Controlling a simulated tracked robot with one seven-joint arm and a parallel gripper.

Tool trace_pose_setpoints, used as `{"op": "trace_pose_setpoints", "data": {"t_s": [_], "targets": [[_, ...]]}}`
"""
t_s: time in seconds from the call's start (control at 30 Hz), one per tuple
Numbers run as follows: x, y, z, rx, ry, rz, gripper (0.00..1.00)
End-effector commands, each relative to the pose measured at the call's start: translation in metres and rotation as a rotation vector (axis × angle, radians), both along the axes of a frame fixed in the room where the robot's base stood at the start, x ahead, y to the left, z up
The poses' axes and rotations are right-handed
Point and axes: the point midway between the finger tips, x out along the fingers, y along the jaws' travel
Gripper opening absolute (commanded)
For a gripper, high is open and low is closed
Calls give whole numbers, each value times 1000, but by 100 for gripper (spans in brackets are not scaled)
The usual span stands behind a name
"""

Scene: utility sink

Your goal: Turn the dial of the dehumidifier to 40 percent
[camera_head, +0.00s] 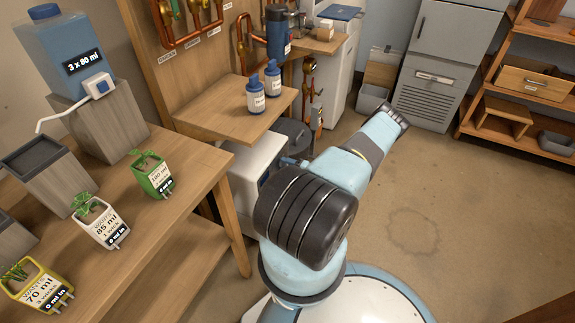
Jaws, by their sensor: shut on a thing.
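A white box-shaped unit (257,155), which looks like the dehumidifier, stands low under the wooden shelf, right of the workbench. My arm crosses in front of its right part. I cannot make out its dial or any percent marks. A small dark and bluish part shows at the unit's right edge beside my arm, too small to identify. My gripper's fingers cannot be made out, and my arm hides the place where they may be.
Potted plants (152,176) and a blue water tank (64,50) stand on the workbench at left. Blue bottles (256,95) stand on the shelf (215,118). A grey cabinet (440,80) and wooden rack (525,80) are at the back right. The floor (460,210) at right is clear.

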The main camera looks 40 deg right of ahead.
Motion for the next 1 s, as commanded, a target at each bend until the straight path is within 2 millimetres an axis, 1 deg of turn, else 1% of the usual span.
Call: {"op": "trace_pose_setpoints", "data": {"t_s": [0.2,0.3,0.8,0.83,1.0], "targets": [[0,0,0,-81,-36,1,15],[0,1,0,-100,-44,2,13],[-2,7,-3,-112,-46,10,13],[-2,7,-4,-112,-46,10,45],[-2,8,-4,-110,-46,12,61]]}}
